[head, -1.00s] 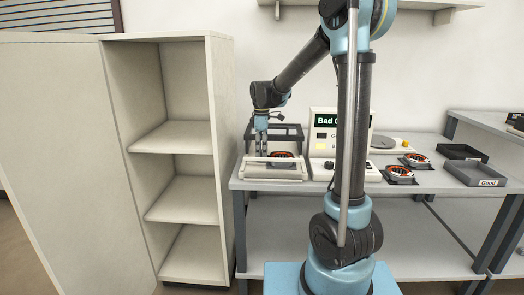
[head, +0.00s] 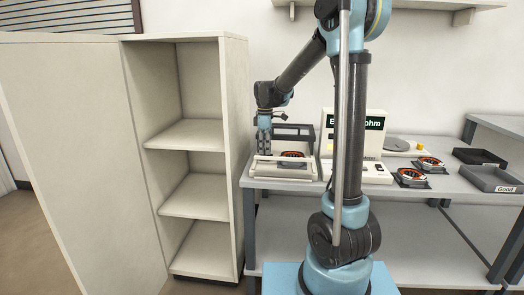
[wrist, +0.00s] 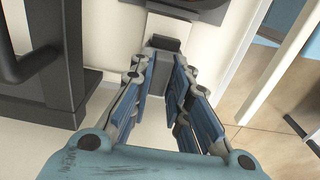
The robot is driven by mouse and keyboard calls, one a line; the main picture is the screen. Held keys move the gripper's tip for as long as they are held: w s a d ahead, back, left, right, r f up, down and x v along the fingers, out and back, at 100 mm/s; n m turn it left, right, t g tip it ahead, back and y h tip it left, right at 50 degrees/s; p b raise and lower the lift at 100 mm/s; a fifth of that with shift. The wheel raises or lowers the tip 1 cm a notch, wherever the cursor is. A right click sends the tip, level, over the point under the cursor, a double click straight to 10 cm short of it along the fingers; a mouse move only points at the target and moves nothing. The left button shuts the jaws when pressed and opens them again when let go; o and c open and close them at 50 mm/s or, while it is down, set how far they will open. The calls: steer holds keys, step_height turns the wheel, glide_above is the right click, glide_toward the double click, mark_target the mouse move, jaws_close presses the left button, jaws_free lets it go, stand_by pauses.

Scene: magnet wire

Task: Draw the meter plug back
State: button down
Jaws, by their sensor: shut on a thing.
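My gripper (head: 264,154) points down at the left end of the test fixture (head: 283,173) on the bench. In the wrist view my gripper (wrist: 165,62) has its fingers closed in on a small grey block (wrist: 166,42), which appears to be the meter plug. The fingers hide part of it, and its tip and seat cannot be made out. A round orange-and-black part (head: 292,155) sits in the fixture, whose dark rear frame (head: 293,132) stands up behind. The meter (head: 357,145) stands just right, its green display partly hidden by my arm.
A tall open shelf cabinet (head: 192,135) stands close left of the bench. Two more round parts (head: 411,177) (head: 430,164) lie on the bench to the right. Beyond them are a black tray (head: 480,157) and a tray marked Good (head: 490,178).

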steer(key=shift+w+a, duration=0.15)
steer(key=shift+a, duration=0.1)
steer(key=c, duration=1.5)
jaws_free()
step_height(320, 180, up, 12)
steer(key=shift+f, duration=0.1)
steer(key=shift+d, duration=0.1)
steer(key=s+d+f+m+t, duration=0.1)
steer(key=s+d+f+m, duration=0.25)
steer(key=s+d, duration=0.35)
steer(key=s+d+f+m, duration=0.3)
steer(key=s+d+m, duration=0.1)
steer(key=s, duration=0.6)
steer(key=s+d+f+m+t, duration=0.1)
steer(key=s+d+f+m, duration=0.25)
steer(key=s+d, duration=0.35)
steer(key=s+f+m, duration=0.2)
steer(key=s+f, duration=0.1)
steer(key=s+d+f+m, duration=0.1)
steer(key=s+f, duration=0.2)
steer(key=s+f+m, duration=0.2)
steer(key=s+f, duration=0.1)
steer(key=shift+s+d+f+m, duration=0.2)
steer(key=shift+s+d+m, duration=0.1)
steer(key=shift+s, duration=0.1)
